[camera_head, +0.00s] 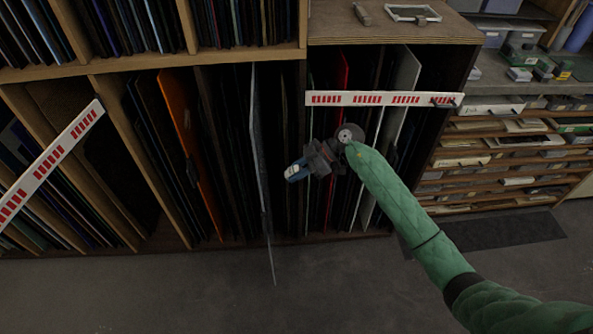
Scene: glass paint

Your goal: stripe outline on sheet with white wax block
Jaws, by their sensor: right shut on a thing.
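My right gripper (308,169) is in front of the rack, on the end of my green-sleeved arm, which comes in from the lower right. It is shut on a small block with blue and pale parts (296,172), taken as the white wax block; the fingers hide part of it. A sheet (258,150) stands upright and nearly edge-on in the rack, jutting out toward me just left of the gripper. Its lower corner reaches out over the floor. A gap shows in the picture between block and sheet; contact cannot be told. No outline can be made out on it. My left gripper is out of view.
A wooden rack (302,52) holds several upright sheets, including an orange one (190,140). Drawers (500,160) stand at right. The floor (180,295) is clear in front.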

